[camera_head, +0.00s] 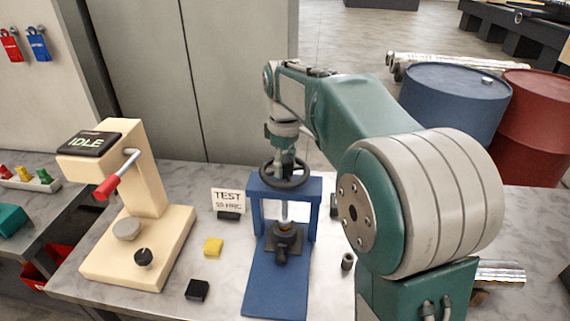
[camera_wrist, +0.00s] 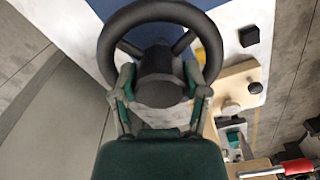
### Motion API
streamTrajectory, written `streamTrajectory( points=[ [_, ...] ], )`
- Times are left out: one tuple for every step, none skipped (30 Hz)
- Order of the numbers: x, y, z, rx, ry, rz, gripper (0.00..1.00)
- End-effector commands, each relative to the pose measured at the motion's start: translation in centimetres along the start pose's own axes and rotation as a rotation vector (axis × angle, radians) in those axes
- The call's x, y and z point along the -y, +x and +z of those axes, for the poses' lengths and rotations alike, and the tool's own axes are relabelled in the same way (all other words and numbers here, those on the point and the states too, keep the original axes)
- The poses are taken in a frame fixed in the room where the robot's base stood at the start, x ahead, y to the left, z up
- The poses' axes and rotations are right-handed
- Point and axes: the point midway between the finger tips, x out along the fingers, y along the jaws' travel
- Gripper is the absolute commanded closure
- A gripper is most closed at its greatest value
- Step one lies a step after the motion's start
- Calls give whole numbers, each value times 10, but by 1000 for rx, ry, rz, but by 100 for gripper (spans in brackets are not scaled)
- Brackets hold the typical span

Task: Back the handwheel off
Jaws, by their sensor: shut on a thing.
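The black handwheel (camera_head: 285,172) tops the blue press frame (camera_head: 310,188) on the bench. My gripper (camera_head: 287,160) points straight down over it from above. In the wrist view the handwheel (camera_wrist: 118,24) shows as a dark spoked ring. There my gripper (camera_wrist: 160,88) has one finger on each side of the wheel's round black hub (camera_wrist: 162,65), shut on it. Below the wheel a metal screw (camera_head: 284,212) runs down to a dark block (camera_head: 285,238) on the press base. The far side of the hub is hidden.
Left of the press stands a cream tester (camera_head: 150,190) with a red-handled lever (camera_head: 112,182) and a display reading IDLE. A yellow block (camera_head: 213,246), a black block (camera_head: 197,290) and a TEST card (camera_head: 228,198) lie between them. Blue (camera_head: 450,100) and red (camera_head: 540,115) barrels stand behind.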

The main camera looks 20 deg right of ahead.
Motion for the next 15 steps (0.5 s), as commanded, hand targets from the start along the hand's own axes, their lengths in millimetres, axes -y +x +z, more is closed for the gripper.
streamTrajectory(
  points=[
    [0, 1, -2, -4, -26, 2, 88],
    [0, 1, -2, -4, -41, 2, 88],
    [0, 1, -2, -4, -59, 2, 88],
    [0, 1, -2, -4, -72, 2, 88],
    [0, 1, -2, -4, -83, 2, 88],
    [0, 1, -2, -4, -97, 2, 88],
    [0, 1, -2, -4, -106, 2, 88],
    [0, 1, -2, -4, -114, 2, 88],
    [0, 1, -2, -4, -122, 2, 88],
    [0, 1, -2, -4, -128, 2, 88],
    [0, 1, -2, -4, -134, 2, 88],
    [0, 1, -2, -4, -138, 2, 88],
    [0, 1, -2, -4, -141, 2, 88],
    [0, 1, -2, -4, -143, 2, 88],
    [0, 1, -2, -4, -145, 2, 88]
  ],
)
